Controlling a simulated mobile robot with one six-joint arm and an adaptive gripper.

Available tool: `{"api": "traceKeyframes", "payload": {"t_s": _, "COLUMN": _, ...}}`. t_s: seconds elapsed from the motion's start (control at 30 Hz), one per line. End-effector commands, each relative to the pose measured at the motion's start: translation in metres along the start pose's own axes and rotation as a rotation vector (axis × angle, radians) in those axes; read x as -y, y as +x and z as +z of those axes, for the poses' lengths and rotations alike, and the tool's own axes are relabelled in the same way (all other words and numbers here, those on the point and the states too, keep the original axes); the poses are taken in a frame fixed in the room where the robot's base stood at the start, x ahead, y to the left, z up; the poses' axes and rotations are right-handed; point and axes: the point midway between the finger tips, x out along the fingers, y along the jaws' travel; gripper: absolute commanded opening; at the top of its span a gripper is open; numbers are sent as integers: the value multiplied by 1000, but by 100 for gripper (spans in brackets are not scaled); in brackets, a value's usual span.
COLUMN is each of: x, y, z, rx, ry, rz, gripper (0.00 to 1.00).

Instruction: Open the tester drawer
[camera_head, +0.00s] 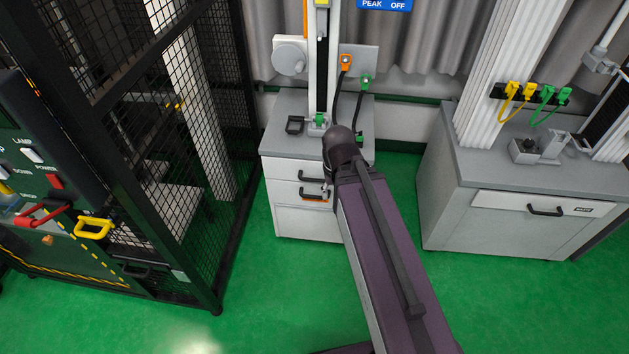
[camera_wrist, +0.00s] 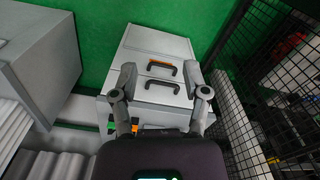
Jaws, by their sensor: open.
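A grey-topped white tester cabinet (camera_head: 282,165) stands at the middle of the head view. Its front has stacked drawers, which look closed. The upper drawer has a dark handle (camera_head: 311,177); a lower handle (camera_head: 312,195) shows orange. Contact is not visible. My arm hides the cabinet's right side in the head view.
A second cabinet (camera_head: 520,195) with its own closed drawer (camera_head: 540,204) stands to the right. A black mesh cage (camera_head: 215,120) stands close on the left, with a control panel (camera_head: 45,170) in front. Green floor (camera_head: 290,290) is open before the cabinet.

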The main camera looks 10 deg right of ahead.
Motion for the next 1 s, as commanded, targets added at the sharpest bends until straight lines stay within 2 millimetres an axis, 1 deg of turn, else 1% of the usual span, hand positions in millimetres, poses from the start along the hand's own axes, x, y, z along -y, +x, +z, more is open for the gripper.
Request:
{"api": "traceKeyframes", "payload": {"t_s": 0.17, "x": -1, "y": 7, "z": -2, "rx": -4, "ry": -2, "rz": 14, "gripper": 59}}
{"api": "traceKeyframes", "payload": {"t_s": 0.27, "x": -3, "y": 16, "z": -5, "rx": -11, "ry": -5, "rz": 38, "gripper": 59}}
{"api": "traceKeyframes", "payload": {"t_s": 0.37, "x": -4, "y": 30, "z": -9, "rx": -21, "ry": -6, "rz": 75, "gripper": 59}}
{"api": "traceKeyframes", "payload": {"t_s": 0.57, "x": -11, "y": 64, "z": -21, "rx": -56, "ry": -24, "rz": 185, "gripper": 59}}
{"api": "traceKeyframes", "payload": {"t_s": 0.7, "x": -17, "y": 88, "z": -32, "rx": -87, "ry": -40, "rz": 276, "gripper": 59}}
{"api": "traceKeyframes", "payload": {"t_s": 1.0, "x": -27, "y": 132, "z": -56, "rx": -161, "ry": -85, "rz": 470, "gripper": 59}}
